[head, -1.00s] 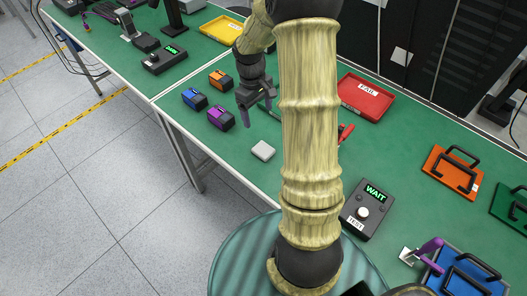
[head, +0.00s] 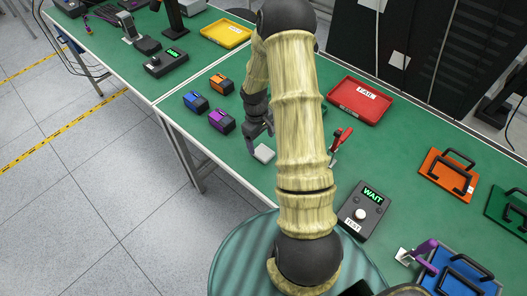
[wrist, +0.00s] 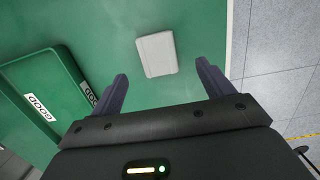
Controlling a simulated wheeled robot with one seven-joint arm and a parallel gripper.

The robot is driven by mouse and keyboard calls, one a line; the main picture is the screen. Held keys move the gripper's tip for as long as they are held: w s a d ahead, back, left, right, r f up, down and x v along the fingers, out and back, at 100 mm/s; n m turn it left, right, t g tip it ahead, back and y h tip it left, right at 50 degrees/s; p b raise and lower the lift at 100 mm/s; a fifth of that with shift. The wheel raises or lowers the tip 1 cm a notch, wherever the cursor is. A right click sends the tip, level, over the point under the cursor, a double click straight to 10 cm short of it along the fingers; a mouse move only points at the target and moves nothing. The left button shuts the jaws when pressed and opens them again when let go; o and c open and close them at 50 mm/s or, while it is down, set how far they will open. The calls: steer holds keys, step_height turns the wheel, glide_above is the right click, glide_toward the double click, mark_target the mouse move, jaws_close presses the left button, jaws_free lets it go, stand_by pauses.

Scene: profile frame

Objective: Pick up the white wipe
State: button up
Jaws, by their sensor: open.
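The white wipe (head: 264,153) is a small pale rounded block lying on the green table, near its front edge. In the wrist view the wipe (wrist: 157,54) lies ahead of my gripper (wrist: 163,82), between the lines of the two fingers and slightly beyond their tips. My gripper (head: 259,135) is open and empty, with its fingers just behind the wipe in the head view.
Blue (head: 196,101), orange (head: 221,83) and purple (head: 222,121) boxes stand left of my gripper. Red-handled pliers (head: 341,138) lie to the right. A red FAIL tray (head: 359,100) is farther back. A green GOOD tray (wrist: 42,98) shows in the wrist view. The table's front edge is close.

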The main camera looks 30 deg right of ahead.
mark_target(263, 152)
steer(key=shift+s+f, duration=0.1)
steer(key=shift+f, duration=0.45)
steer(key=shift+f, duration=0.1)
steer(key=shift+d+f+p, duration=0.15)
steer(key=shift+f+p, duration=0.5)
steer(key=shift+f, duration=0.6)
steer(key=shift+d+f+p, duration=0.15)
steer(key=shift+f+p, duration=0.5)
steer(key=shift+f, duration=0.6)
steer(key=shift+s, duration=0.1)
steer(key=c, duration=1.1)
